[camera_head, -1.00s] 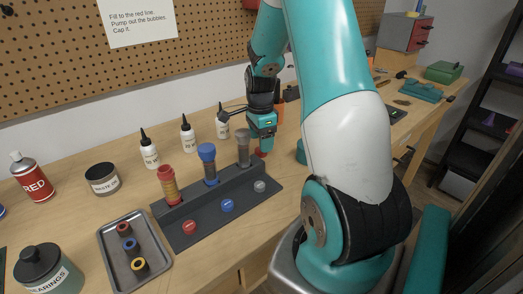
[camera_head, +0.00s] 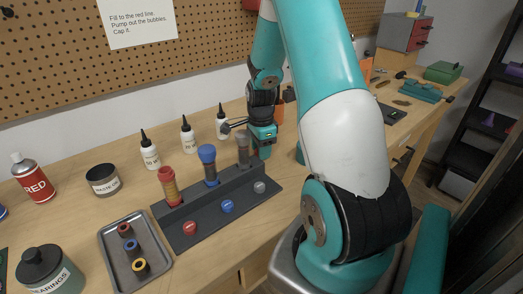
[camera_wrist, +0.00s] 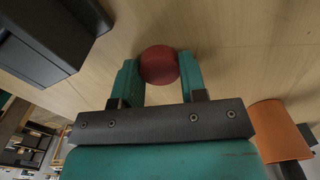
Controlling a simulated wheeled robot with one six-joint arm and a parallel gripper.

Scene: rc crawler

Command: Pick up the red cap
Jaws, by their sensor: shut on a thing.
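The red cap (camera_wrist: 159,65) is round and dark red in the wrist view. It sits between the two teal fingers of my gripper (camera_wrist: 160,80), which are shut on it from both sides. In the head view my gripper (camera_head: 264,152) is low at the bench, just right of the back end of the dark rack (camera_head: 222,199). The cap is hidden behind the fingers there. The wooden bench top lies below it in the wrist view, and I cannot tell whether the cap touches it.
The rack holds tubes with red, blue and grey tops, with a red disc (camera_head: 190,227), a blue disc (camera_head: 227,205) and a grey disc (camera_head: 260,187) in front. White bottles (camera_head: 187,135) stand behind. A metal tray (camera_head: 113,244) with rings lies left. An orange object (camera_wrist: 281,131) is near my gripper.

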